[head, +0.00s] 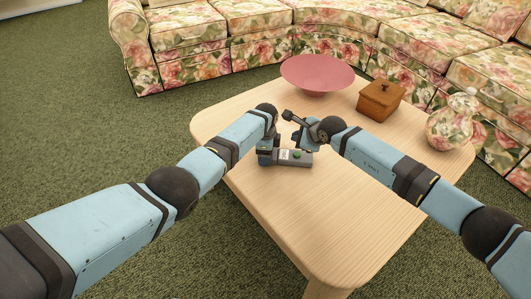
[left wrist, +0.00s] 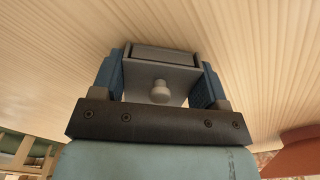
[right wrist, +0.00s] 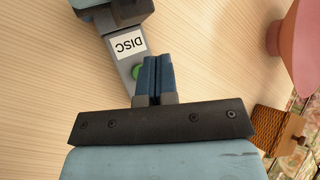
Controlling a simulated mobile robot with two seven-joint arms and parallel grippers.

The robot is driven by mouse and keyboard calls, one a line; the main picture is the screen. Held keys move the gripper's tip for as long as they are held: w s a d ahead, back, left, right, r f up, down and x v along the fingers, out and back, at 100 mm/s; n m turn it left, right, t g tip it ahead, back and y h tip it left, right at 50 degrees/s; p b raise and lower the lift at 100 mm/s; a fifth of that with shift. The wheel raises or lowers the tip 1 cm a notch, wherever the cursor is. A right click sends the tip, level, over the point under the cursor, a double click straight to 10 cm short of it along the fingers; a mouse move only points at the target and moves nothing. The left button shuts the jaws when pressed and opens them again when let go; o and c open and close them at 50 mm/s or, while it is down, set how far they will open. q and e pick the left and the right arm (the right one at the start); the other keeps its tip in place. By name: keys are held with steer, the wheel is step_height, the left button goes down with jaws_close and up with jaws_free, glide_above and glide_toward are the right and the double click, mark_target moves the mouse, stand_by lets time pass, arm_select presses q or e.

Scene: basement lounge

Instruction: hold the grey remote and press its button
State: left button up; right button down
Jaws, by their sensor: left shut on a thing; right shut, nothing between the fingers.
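The grey remote (head: 304,160) has a white label and a green button (head: 297,154). In the right wrist view the label on the remote (right wrist: 120,68) reads "DISC", and the green button (right wrist: 136,71) is partly behind my right fingers. My left gripper (head: 270,153) is shut on the remote's left end; its two blue fingers (left wrist: 160,65) flank the grey body. My right gripper (head: 298,137) is shut and empty, its fingertips (right wrist: 158,60) beside or over the button. I cannot tell whether they touch it, or whether the remote is clear of the table.
The light wooden table (head: 365,225) has bare room at the front and right. A pink bowl (head: 317,74), a wooden box with a lid (head: 380,100) and a floral vase (head: 453,124) stand along the back and right. A floral sofa (head: 190,55) curves behind.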

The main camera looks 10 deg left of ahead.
mark_target(296, 155)
steer(key=shift+f, duration=2.2)
steer(key=shift+f, duration=0.45)
steer(key=shift+r, duration=0.15)
stand_by(0.4)
steer(key=shift+r, duration=0.35)
steer(key=shift+r, duration=3)
